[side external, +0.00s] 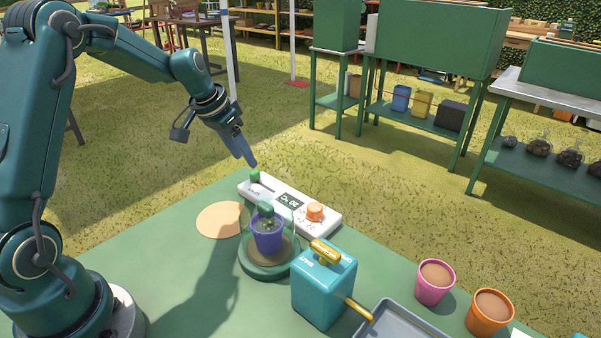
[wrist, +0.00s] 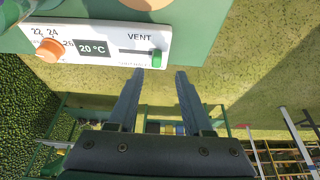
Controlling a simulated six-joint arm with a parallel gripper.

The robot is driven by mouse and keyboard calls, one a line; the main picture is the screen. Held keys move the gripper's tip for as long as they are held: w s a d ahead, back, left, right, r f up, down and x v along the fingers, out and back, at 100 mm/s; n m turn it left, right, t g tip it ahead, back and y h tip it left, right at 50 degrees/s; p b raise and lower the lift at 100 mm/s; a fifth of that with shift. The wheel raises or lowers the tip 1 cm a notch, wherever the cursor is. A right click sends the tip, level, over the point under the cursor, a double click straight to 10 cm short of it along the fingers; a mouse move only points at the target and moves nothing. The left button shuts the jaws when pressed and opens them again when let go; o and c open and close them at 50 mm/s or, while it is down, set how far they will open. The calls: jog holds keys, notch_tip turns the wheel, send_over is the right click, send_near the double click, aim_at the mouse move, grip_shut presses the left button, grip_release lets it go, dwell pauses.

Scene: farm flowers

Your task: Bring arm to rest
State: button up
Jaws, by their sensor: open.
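My gripper (side external: 247,160) is open and empty, raised above the far edge of the green table. In the wrist view its two fingers (wrist: 161,75) are apart, with nothing between them. A white control panel (side external: 290,203) lies below and just beyond the fingertips. It also shows in the wrist view (wrist: 100,60), with an orange dial (wrist: 49,50), a display reading 20 °C and a green vent slider (wrist: 157,58) at the slot's end. The slider (side external: 255,176) is close to the fingertips in the side view; whether they touch is hard to tell.
A clear dome covers a purple pot (side external: 267,238) with a plant. A teal box (side external: 324,285) with yellow handles, a grey tray (side external: 398,325), a pink pot (side external: 434,284) and an orange pot (side external: 489,311) stand at the right. A tan disc (side external: 218,220) lies left of the dome.

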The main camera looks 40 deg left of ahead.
jog(key=shift+d, duration=0.1)
jog(key=s+d+r+m+t, duration=0.3)
jog(key=s+d+r, duration=0.5)
jog(key=d+r, duration=0.45)
jog(key=s+d+f+n+g, duration=0.1)
jog(key=s+f, duration=0.1)
jog(key=s, duration=0.5)
jog(key=s+f+n+g, duration=0.1)
jog(key=s+f+n, duration=0.1)
jog(key=s, duration=0.5)
jog(key=shift+d+f, duration=0.4)
jog(key=shift+f, duration=0.05)
jog(key=shift+w, duration=0.1)
